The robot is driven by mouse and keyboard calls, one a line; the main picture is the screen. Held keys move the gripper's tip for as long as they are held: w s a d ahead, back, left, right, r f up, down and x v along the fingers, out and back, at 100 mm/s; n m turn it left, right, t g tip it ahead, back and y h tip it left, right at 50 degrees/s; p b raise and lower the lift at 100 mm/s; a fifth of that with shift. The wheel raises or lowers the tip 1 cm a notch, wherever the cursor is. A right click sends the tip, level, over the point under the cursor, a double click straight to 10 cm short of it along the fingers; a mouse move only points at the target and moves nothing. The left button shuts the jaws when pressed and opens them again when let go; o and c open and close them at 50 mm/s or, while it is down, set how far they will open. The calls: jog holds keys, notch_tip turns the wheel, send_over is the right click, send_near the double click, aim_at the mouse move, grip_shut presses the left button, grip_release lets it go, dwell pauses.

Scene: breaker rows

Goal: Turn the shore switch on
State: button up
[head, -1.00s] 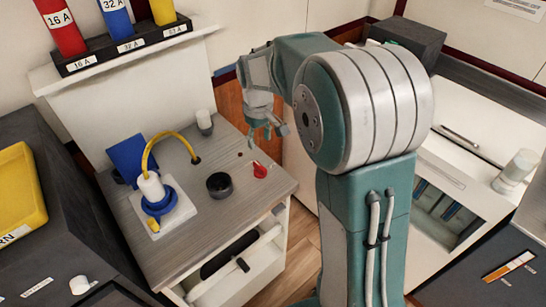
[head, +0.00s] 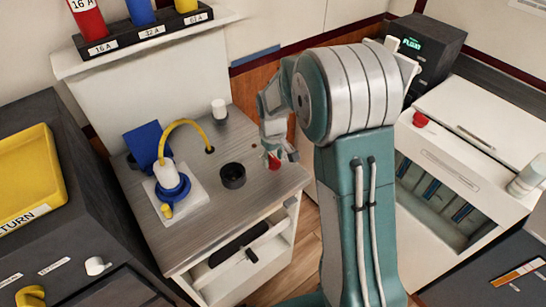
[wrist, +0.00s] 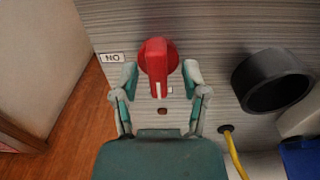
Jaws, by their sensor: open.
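A red rotary knob (wrist: 157,57) sits on the grey wood-grain worktop. Its handle bar points down in the wrist view, with a white mark at that end. A small label (wrist: 113,57) reading "ON" upside down lies to its left. My gripper (wrist: 162,75) is open, one finger on each side of the knob's handle; contact with the knob cannot be told. In the head view the red knob (head: 274,163) shows partly, under my gripper (head: 273,150) at the worktop's right edge.
A black round cup (head: 232,176) stands close to the knob. A yellow cable (head: 186,124) runs to a blue and white plug fitting (head: 171,184). A white cap (head: 219,109) stands behind. Another red knob (head: 420,119) is on the white unit at right.

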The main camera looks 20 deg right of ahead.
jog(key=shift+c, duration=0.3)
jog(key=shift+d, duration=0.1)
grip_shut()
jog(key=shift+m, duration=0.5)
jog(key=m, duration=0.3)
jog(key=shift+m, duration=0.4)
jog(key=m, duration=0.4)
jog(key=shift+f, duration=0.1)
jog(key=m, duration=0.5)
jog(key=shift+s, duration=0.1)
jog(key=m, duration=0.4)
